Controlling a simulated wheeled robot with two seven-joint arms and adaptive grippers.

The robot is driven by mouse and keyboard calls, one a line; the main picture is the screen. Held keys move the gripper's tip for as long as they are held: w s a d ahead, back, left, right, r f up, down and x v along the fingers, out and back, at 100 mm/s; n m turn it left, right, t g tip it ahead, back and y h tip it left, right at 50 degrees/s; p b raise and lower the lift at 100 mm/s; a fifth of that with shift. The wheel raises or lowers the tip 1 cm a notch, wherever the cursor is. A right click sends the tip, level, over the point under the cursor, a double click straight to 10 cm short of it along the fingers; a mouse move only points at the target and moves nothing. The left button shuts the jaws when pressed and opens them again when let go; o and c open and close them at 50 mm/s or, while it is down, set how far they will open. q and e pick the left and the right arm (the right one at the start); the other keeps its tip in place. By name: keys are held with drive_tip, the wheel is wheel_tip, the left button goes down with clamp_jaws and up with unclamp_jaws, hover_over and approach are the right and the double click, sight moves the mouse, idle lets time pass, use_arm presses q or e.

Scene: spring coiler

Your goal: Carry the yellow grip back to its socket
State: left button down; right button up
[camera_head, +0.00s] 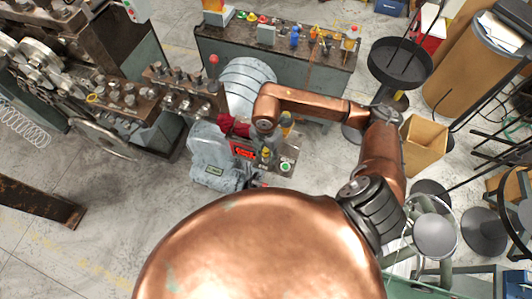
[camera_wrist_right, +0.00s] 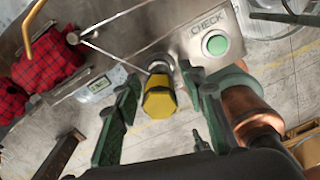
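The yellow grip (camera_wrist_right: 159,100) shows in the right wrist view between the two green fingers of my right gripper (camera_wrist_right: 161,72). In the head view a small yellow piece (camera_head: 266,153) shows at the panel below the end of my copper right arm; the fingers are hard to make out there. I cannot identify the socket. My left gripper is not in view.
A green CHECK button (camera_wrist_right: 215,43) sits on the metal panel beside the grip. Red plaid cloth (camera_wrist_right: 48,62) lies at left. In the head view a workbench (camera_head: 280,50) with small items stands behind, a machine (camera_head: 120,95) at left, and a cardboard box (camera_head: 423,143) at right.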

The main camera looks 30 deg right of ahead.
drive_tip(key=shift+r, duration=0.1)
drive_tip(key=shift+r, duration=0.25)
wheel_tip(320, 180, up, 10)
drive_tip(key=b, duration=0.2)
drive_tip(key=shift+r+b, duration=0.25)
drive_tip(key=shift+b, duration=0.05)
drive_tip(key=shift+r, duration=0.55)
drive_tip(key=shift+a, duration=0.1)
drive_tip(key=shift+c, duration=0.5)
